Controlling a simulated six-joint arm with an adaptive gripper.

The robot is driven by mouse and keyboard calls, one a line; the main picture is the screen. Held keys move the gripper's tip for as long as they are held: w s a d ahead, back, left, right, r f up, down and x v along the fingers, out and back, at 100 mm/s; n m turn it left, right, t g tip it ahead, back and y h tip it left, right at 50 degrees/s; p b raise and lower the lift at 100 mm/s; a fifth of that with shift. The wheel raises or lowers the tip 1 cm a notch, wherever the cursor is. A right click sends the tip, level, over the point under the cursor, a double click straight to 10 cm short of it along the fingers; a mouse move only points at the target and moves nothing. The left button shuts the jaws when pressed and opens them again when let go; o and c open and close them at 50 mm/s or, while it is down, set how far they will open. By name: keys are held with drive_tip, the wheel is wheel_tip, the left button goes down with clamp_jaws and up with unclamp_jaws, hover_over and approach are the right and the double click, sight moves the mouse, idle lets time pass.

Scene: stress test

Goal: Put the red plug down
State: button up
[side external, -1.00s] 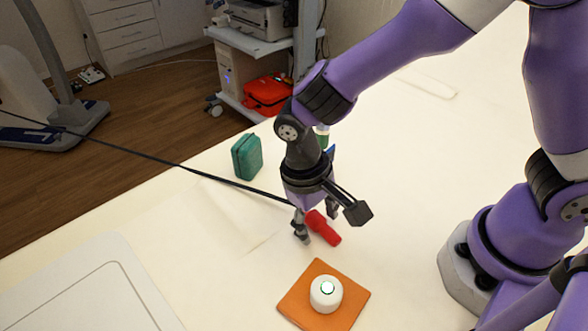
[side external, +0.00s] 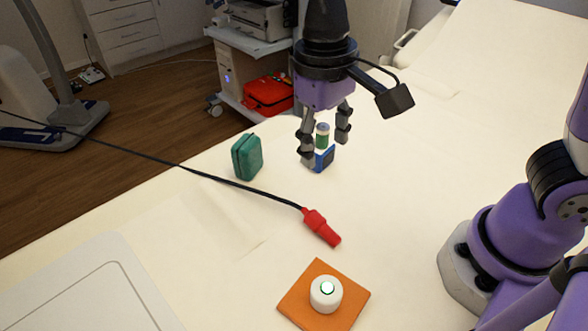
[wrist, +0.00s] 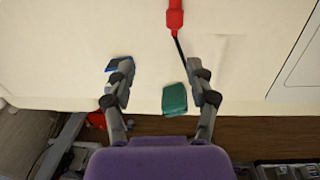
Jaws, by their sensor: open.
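The red plug (side external: 321,227) lies on the cream table top, with its black cable running off to the upper left. It also shows at the top of the wrist view (wrist: 175,16). My gripper (side external: 324,150) is open and empty, raised above the table, farther back than the plug and apart from it. In the wrist view my gripper's two fingers (wrist: 160,82) are spread wide with nothing held between them.
A green case (side external: 247,157) stands left of my gripper. A blue item (side external: 325,160) and a green cylinder (side external: 323,136) are behind the fingers. A white button device (side external: 326,292) sits on an orange mat (side external: 292,303) in front. A white panel (side external: 85,290) lies at left.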

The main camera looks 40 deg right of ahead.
drive_tip(key=s+d+r+t, duration=0.2)
drive_tip(key=s+d+t, duration=0.2)
drive_tip(key=d, duration=0.6)
drive_tip(key=shift+s+d+r+t+y, duration=0.2)
drive_tip(key=shift+d+r+t+y, duration=0.2)
drive_tip(key=shift+t, duration=0.3)
drive_tip(key=shift+o, duration=0.5)
drive_tip(key=shift+s+d+f, duration=0.1)
drive_tip(key=shift+s+d, duration=0.15)
drive_tip(key=shift+a, duration=0.1)
